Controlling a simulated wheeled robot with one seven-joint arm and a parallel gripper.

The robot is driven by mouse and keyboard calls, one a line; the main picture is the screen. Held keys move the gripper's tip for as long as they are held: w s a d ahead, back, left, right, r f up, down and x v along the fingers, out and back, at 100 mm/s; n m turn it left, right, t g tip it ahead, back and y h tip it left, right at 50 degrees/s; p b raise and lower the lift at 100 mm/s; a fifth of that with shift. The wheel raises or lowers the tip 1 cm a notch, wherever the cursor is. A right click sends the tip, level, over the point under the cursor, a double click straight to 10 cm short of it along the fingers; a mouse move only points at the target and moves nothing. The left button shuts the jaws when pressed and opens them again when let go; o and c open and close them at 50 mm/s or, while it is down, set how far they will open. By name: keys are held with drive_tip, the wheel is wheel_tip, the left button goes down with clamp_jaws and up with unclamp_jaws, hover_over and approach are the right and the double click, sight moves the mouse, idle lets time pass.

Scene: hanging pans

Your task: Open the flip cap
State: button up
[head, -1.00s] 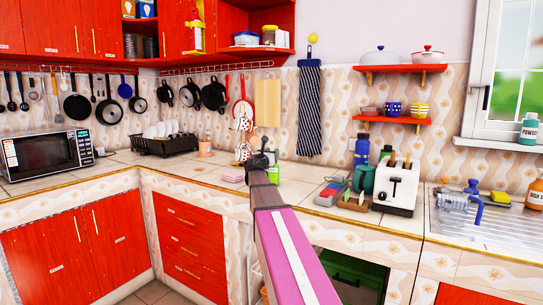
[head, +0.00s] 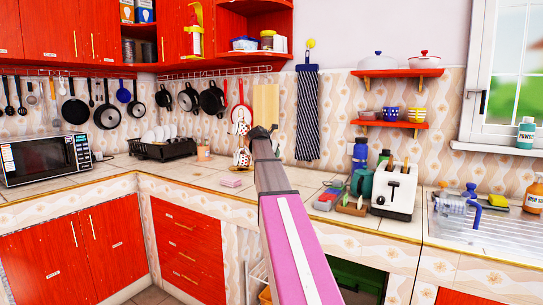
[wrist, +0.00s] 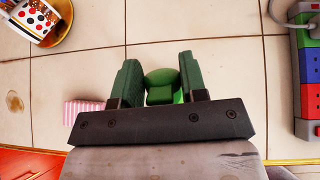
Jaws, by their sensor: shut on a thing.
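In the wrist view, my gripper (wrist: 158,92) has its two dark green fingers on either side of a green, rounded thing (wrist: 163,78) with a squarish front part. It looks like a cap, but I cannot tell whether its lid is up or down. What lies below it is hidden. In the head view, my gripper (head: 264,131) shows as a small dark end of my arm, raised above the counter (head: 205,172) in front of the back wall. The green thing is hidden from the head view by my arm.
To the right are a power strip (head: 327,198), a blue bottle (head: 361,150) and a white toaster (head: 395,190). The sink (head: 500,225) is at far right.

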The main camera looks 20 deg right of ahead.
drive_tip(key=shift+w+d+g+y, duration=0.2)
drive_tip(key=shift+d+g+y, duration=0.05)
drive_tip(key=shift+g+y, duration=0.4)
drive_tip(key=shift+w+d+g+y, duration=0.2)
drive_tip(key=shift+g+y, duration=0.35)
drive_tip(key=shift+y, duration=0.2)
drive_tip(key=shift+f, duration=0.1)
drive_tip(key=o, duration=0.6)
drive_tip(key=v, duration=1.1)
drive_tip(key=shift+w, duration=0.1)
